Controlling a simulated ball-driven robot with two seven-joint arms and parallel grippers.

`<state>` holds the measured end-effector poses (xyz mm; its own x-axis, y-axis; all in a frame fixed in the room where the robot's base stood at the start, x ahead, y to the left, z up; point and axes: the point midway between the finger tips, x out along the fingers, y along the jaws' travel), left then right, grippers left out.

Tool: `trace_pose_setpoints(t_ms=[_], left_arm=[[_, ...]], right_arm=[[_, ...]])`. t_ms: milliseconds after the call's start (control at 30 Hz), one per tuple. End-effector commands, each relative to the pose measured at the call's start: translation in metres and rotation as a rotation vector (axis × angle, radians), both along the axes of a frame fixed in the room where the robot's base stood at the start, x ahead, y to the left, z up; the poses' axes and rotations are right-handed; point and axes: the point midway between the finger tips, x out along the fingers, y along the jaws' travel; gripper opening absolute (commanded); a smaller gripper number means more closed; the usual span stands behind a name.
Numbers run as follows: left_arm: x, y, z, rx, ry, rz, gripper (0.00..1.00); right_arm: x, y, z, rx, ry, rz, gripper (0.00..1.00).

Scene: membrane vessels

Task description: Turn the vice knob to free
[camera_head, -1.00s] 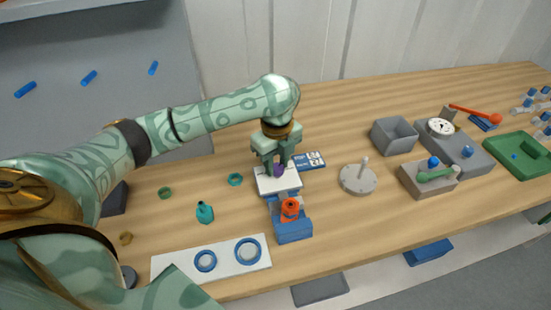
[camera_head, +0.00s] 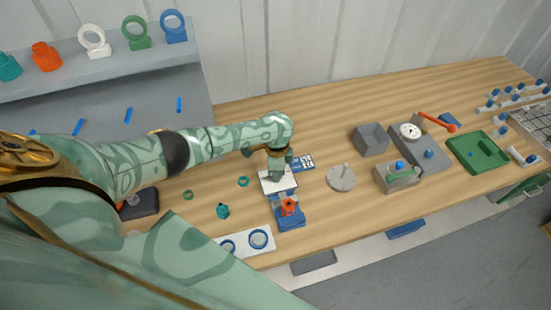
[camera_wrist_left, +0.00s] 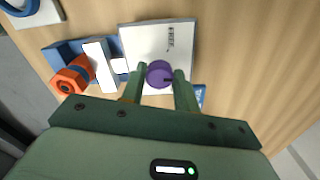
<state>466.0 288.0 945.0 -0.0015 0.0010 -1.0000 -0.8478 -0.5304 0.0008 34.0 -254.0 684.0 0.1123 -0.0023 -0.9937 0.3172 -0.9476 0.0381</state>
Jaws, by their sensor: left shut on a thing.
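The purple vice knob (camera_wrist_left: 160,74) sits on a white plate (camera_wrist_left: 182,34) in the left wrist view. A short dark mark shows on the knob, and a small printed label on the plate is too small to read. My left gripper (camera_wrist_left: 158,76) is shut on the knob, one finger on each side. In the head view my left gripper (camera_head: 277,175) points down over the white plate and hides the knob. The blue vice (camera_head: 291,217) stands beside the plate with an orange part (camera_head: 288,206) in it. My right gripper is not in view.
A blue and white card (camera_head: 303,162) lies behind the plate. A grey disc with a peg (camera_head: 340,177) and a grey open box (camera_head: 370,139) stand to the right. A teal bottle (camera_head: 222,211) and a white board with blue rings (camera_head: 245,244) lie left of the vice.

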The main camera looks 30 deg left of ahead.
Motion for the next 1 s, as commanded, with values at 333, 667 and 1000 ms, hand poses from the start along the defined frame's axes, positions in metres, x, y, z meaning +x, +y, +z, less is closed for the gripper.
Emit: trace_pose_setpoints(t_ms=[333,667,1000], left_arm=[[-0.001,-0.003,0.004,-0.004,0.001,0.330,0.08],[0.000,-0.004,0.002,-0.005,0.001,0.644,0.07],[0.000,-0.004,0.001,-0.003,0.001,0.937,0.07]], right_arm=[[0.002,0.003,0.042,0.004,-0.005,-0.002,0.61],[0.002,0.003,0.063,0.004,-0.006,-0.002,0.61],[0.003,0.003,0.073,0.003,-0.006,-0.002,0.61]])
